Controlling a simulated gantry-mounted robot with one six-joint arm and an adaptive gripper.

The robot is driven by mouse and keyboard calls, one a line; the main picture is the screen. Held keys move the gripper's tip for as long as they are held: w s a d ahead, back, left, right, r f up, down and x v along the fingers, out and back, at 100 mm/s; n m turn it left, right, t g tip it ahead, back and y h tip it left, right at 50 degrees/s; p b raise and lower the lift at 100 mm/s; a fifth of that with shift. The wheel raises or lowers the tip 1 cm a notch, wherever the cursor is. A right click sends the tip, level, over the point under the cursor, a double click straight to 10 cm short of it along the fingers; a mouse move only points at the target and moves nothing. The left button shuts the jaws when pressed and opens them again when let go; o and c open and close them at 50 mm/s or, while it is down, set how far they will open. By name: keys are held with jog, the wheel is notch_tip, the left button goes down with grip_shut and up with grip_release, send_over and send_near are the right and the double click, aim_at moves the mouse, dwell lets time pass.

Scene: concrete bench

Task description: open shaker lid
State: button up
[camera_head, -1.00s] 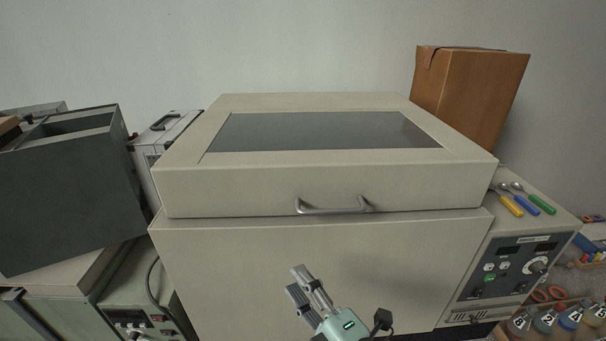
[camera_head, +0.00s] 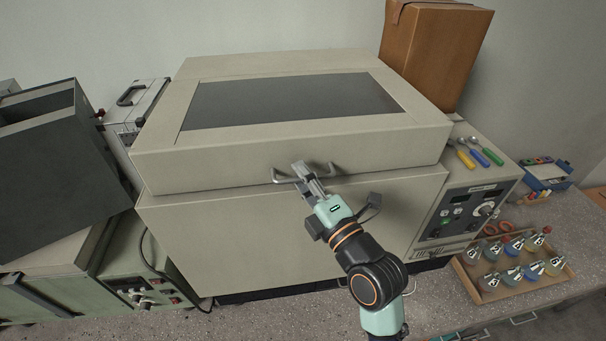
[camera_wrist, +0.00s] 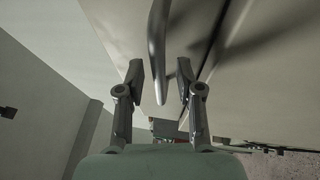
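The beige shaker (camera_head: 290,230) stands on the bench with its lid (camera_head: 290,143) down. The lid has a dark window (camera_head: 290,98) on top and a metal bar handle (camera_head: 285,179) on its front face. My gripper (camera_head: 301,170) is at the handle, overlapping its middle in the head view. In the wrist view the gripper (camera_wrist: 160,85) is open, its two fingers apart on either side of the handle bar (camera_wrist: 156,50). Gaps show between bar and fingers, so it is not clamped.
A cardboard box (camera_head: 432,50) stands behind the lid at right. Screwdriver-like tools (camera_head: 480,153) lie on the control panel's top. A tray of flasks (camera_head: 512,262) sits at right. Dark grey and pale equipment cases (camera_head: 60,150) crowd the left.

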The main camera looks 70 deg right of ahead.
grip_shut()
jog(key=shift+r, duration=0.1)
dwell(0.3)
